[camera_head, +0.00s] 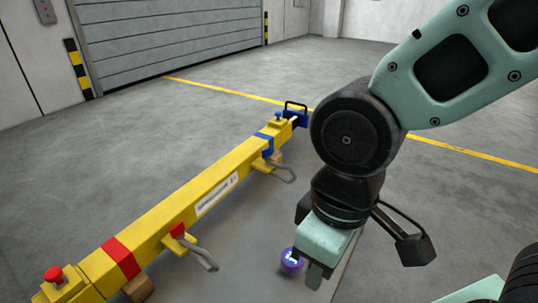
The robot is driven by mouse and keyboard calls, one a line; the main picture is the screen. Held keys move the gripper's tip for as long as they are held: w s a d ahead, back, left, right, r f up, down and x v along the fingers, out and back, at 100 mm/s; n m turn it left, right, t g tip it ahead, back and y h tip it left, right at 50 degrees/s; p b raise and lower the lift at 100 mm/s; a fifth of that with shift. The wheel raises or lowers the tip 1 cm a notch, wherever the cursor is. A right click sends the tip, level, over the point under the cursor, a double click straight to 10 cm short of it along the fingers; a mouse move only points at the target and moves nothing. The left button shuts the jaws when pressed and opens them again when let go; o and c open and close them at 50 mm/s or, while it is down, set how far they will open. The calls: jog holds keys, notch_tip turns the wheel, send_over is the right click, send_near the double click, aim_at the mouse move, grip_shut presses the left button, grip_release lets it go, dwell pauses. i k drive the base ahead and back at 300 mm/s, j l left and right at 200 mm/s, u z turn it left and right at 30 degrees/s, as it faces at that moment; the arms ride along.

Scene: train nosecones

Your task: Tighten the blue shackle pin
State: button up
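A yellow beam (165,205) lies diagonally across the floor area, with a blue band and a red band around it. A small blue knob (278,117) stands on top of the beam there. I cannot tell which blue part is the shackle pin. My gripper (314,274) points down in the lower middle, well in front of the blue end and apart from the beam. Its finger gap is not clear. A small purple-blue round object (291,262) shows right beside it; contact is unclear.
A red knob (53,275) tops the beam's near end. Grey bent handles (200,255) stick out from the beam's right side. Wooden blocks (138,288) sit under it. A yellow line (225,90) crosses the open floor before a shutter door (170,35).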

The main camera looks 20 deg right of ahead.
aim_at(267, 152)
jog(key=i+l+u, duration=0.15)
jog(key=i+l, duration=0.4)
jog(key=u, duration=1.45)
